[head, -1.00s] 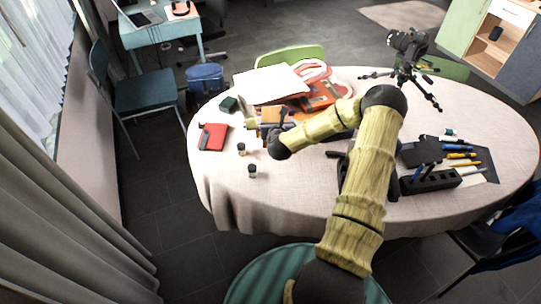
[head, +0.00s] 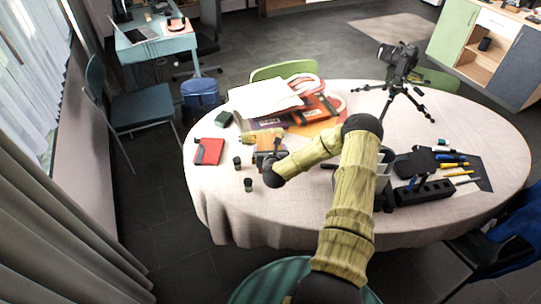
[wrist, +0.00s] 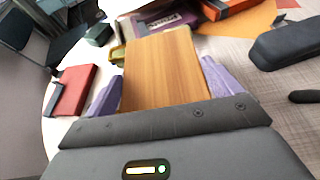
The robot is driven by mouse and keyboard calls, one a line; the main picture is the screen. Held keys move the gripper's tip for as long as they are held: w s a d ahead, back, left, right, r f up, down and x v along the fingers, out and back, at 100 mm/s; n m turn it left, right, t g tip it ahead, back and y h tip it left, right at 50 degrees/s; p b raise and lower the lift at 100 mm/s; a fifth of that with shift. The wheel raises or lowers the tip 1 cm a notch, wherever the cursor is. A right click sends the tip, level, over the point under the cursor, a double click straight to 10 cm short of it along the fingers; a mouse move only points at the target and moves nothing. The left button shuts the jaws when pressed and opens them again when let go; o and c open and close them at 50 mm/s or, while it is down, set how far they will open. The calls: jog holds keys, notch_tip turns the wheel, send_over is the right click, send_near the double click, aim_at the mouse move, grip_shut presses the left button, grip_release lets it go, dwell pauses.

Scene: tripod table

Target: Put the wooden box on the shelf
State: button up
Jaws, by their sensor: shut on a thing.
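The wooden box (wrist: 165,70) is a flat-faced, orange-brown block in the wrist view. My gripper (wrist: 164,84) is shut on it, with one purple finger on each side. In the head view my gripper (head: 267,157) is over the left part of the table, and the box is mostly hidden there by my arm and nearby clutter. I cannot tell whether the box touches the tabletop. A low cabinet with an open wooden shelf (head: 478,66) stands far off at the upper right.
The white-clothed table (head: 300,220) holds a red notebook (head: 208,150), small dark jars (head: 248,185), folders (head: 315,108), a camera on a tripod (head: 398,62) and a pen holder (head: 425,193). Green chairs (head: 285,67) stand behind it. Open floor (head: 330,45) lies between table and cabinet.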

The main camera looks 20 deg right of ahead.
jog(key=shift+w+d+f, duration=0.1)
jog(key=shift+f, duration=1.45)
jog(key=shift+f, duration=0.2)
jog(key=o, duration=1.8)
jog(key=shift+c, duration=0.2)
jog(key=shift+r, duration=0.1)
jog(key=shift+s, duration=0.2)
jog(key=b+v, duration=0.1)
jog(key=v, duration=1)
jog(key=shift+s+a+r, duration=0.25)
jog(key=shift+s, duration=0.05)
